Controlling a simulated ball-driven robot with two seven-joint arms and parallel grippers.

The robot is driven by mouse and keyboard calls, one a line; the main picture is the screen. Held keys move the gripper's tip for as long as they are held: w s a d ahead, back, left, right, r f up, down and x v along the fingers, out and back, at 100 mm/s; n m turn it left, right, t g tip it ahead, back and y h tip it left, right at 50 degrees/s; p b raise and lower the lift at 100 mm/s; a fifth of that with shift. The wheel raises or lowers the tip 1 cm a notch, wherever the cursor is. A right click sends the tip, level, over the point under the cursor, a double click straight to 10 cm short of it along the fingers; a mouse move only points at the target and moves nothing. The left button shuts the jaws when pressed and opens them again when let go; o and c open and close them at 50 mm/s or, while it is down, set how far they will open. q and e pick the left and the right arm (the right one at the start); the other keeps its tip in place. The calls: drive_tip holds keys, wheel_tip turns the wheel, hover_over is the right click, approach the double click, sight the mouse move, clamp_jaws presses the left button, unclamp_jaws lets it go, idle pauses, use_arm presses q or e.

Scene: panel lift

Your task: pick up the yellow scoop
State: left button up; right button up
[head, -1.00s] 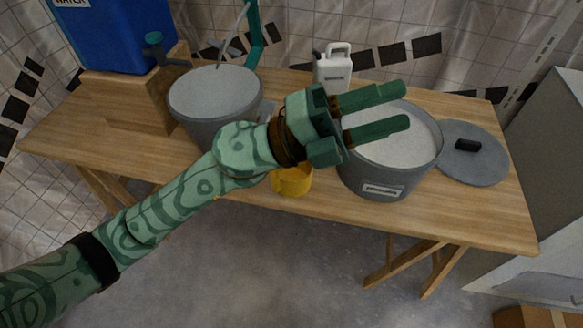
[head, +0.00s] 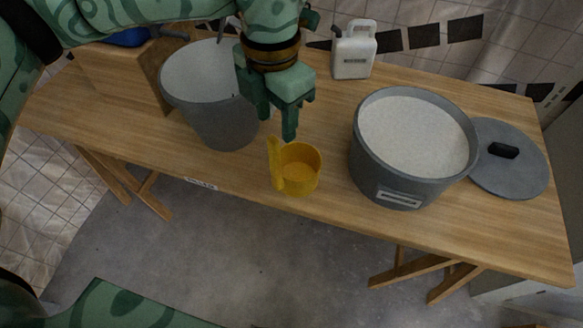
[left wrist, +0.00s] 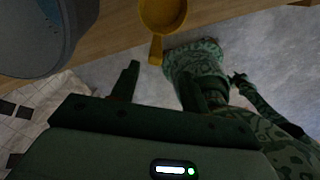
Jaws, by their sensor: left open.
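The yellow scoop (head: 301,168) sits upright near the front edge of the wooden table, between the two grey pots. Its handle sticks up on its left side. My left gripper (head: 277,122) points down above and behind the scoop, its fingers apart and empty. In the left wrist view the scoop (left wrist: 161,16) shows at the top, with its handle pointing toward the fingers (left wrist: 158,88); they do not touch it. My right gripper is not visible in the head view.
A grey pot (head: 222,125) stands left of the scoop. A pot of white grains (head: 372,175) stands right, with a grey lid (head: 521,176) beside it. A white jug (head: 353,52) stands behind. The wooden table (head: 420,228) has free room along its front.

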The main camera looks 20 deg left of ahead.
sight(277, 139)
use_arm(q)
wheel_tip(277, 139, down, 6)
drive_tip(key=shift+r+b, duration=0.1)
drive_tip(key=shift+b, duration=0.7)
drive_tip(key=f, duration=0.1)
drive_tip(key=f+b, duration=0.2)
drive_tip(key=f, duration=0.1)
drive_tip(key=shift+w+a, duration=0.2)
drive_tip(key=shift+w, duration=0.15)
drive_tip(key=shift+f, duration=0.4)
drive_tip(key=shift+r, duration=0.15)
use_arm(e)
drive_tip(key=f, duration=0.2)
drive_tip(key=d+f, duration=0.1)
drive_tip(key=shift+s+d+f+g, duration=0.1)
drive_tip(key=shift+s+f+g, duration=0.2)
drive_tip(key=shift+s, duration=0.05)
use_arm(q)
clamp_jaws()
